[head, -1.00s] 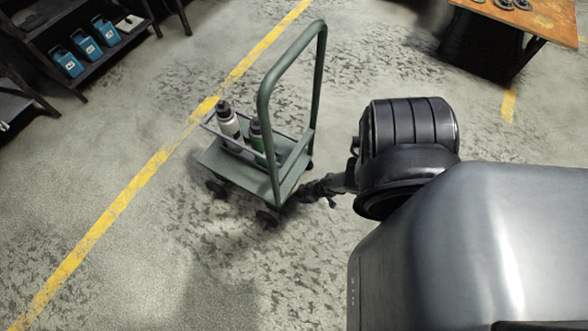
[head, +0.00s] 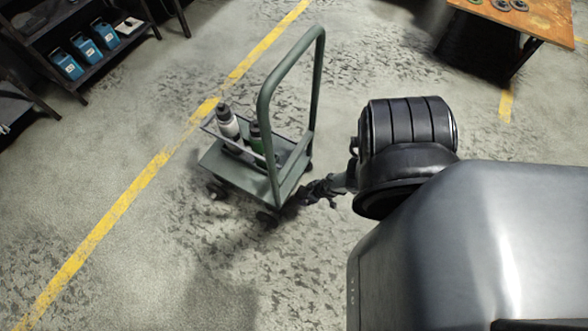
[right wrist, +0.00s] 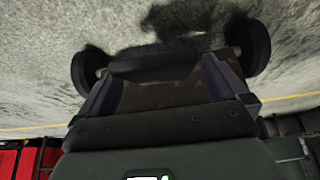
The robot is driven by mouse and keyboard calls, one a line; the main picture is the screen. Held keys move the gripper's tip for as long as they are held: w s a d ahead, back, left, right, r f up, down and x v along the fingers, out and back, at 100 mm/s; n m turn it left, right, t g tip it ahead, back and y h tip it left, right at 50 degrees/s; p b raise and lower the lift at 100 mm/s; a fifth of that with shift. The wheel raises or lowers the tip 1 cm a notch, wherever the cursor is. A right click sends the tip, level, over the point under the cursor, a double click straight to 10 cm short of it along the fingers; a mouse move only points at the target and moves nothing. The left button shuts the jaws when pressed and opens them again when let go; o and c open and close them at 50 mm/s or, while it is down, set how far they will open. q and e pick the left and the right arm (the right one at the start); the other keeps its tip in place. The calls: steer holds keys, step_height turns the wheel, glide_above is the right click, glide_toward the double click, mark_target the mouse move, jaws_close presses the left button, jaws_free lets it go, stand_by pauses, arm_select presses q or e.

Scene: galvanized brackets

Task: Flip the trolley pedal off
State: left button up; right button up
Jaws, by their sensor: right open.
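The green trolley (head: 222,165) stands on the floor in the head view, its tall handle (head: 265,110) on the near right side. My right gripper (head: 302,197) is low at the trolley's right end, close to a wheel. In the right wrist view my right gripper (right wrist: 160,80) is open, its two fingers spread with a dark strip (right wrist: 155,73) between or just beyond them. I cannot tell whether that strip is the pedal or the trolley's edge. Trolley wheels show at left (right wrist: 88,66) and right (right wrist: 250,48). The pedal's position is not clear. My left gripper is not in view.
A white bottle (head: 228,123) and a green bottle (head: 257,138) stand on the trolley. A dark shelf with blue boxes (head: 66,64) is at upper left, an orange-topped table (head: 540,25) at upper right. Floor around the trolley is clear, with a yellow line (head: 110,215).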

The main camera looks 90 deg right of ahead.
steer(key=p+v, duration=0.7)
steer(key=v, duration=0.2)
steer(key=shift+r, duration=0.15)
stand_by(0.4)
